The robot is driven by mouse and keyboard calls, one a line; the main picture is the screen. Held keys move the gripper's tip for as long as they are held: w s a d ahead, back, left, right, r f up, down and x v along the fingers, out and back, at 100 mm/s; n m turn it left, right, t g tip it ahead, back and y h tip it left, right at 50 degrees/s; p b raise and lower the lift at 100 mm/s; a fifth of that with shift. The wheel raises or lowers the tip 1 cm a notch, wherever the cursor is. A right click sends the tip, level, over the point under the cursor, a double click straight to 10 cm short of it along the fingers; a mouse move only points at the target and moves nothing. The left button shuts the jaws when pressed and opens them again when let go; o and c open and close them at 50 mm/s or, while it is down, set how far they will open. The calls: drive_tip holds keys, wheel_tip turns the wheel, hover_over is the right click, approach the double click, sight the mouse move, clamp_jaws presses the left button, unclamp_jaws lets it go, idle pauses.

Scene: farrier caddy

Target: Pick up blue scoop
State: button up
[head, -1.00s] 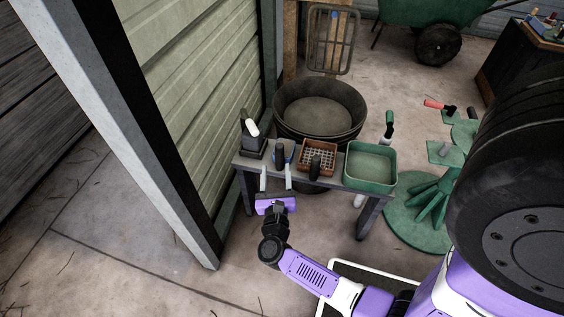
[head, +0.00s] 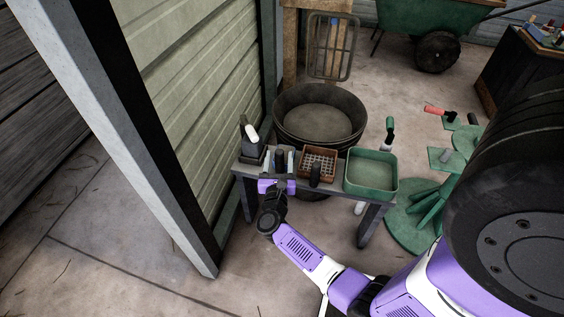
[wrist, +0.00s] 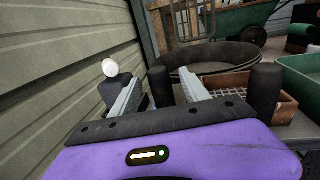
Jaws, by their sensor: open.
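The blue scoop is mostly hidden in both views; its dark upright handle (head: 280,157) shows on the left half of the small grey table (head: 333,185). In the wrist view the handle (wrist: 160,87) stands between the two pale fingers. My gripper (head: 279,164) is open, with one finger on each side of the handle. In the wrist view the open gripper (wrist: 163,82) reaches forward over the table. I cannot tell whether either finger touches the handle.
A dark block with a white-tipped item (head: 251,134) stands close left. An orange-brown grid tray (head: 319,160) with a dark upright handle (head: 315,174) is close right, then a green tray (head: 372,171). A dark round tub (head: 320,112) is behind, the corrugated wall (head: 195,75) left.

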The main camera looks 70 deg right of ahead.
clamp_jaws()
drive_tip(key=shift+r, duration=0.1)
wheel_tip(320, 180, up, 20)
drive_tip(key=p, duration=0.7)
drive_tip(key=c, duration=0.7)
unclamp_jaws()
clamp_jaws()
idle(0.4)
